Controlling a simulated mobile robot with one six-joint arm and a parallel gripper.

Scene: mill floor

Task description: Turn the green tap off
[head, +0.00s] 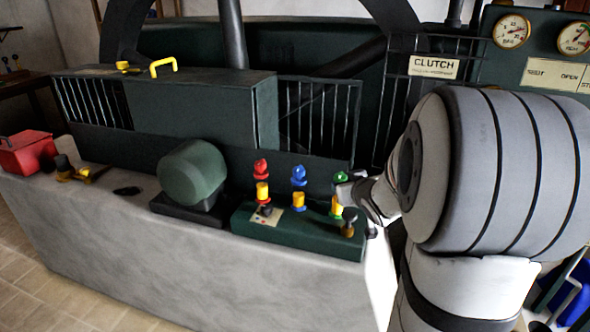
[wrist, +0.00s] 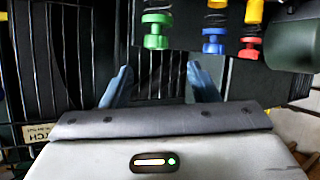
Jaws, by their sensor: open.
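The green tap (head: 340,178) is the rightmost of three coloured taps on a dark green base in the head view. In the wrist view the green tap (wrist: 155,41) shows at the top, apart from the fingertips and lined up between them. My gripper (wrist: 160,80) is open, with nothing between its two blue-grey fingers. In the head view my gripper (head: 349,190) is close beside the green tap at its right and partly hides its lower part. I cannot tell from the head view whether they touch.
A blue tap (head: 298,174) and a red tap (head: 261,168) stand left of the green one. A black-topped knob (head: 348,220) is at the base's right end. Dark railings (head: 320,115) rise behind. A rounded green housing (head: 192,172) stands left, on the concrete plinth (head: 170,245).

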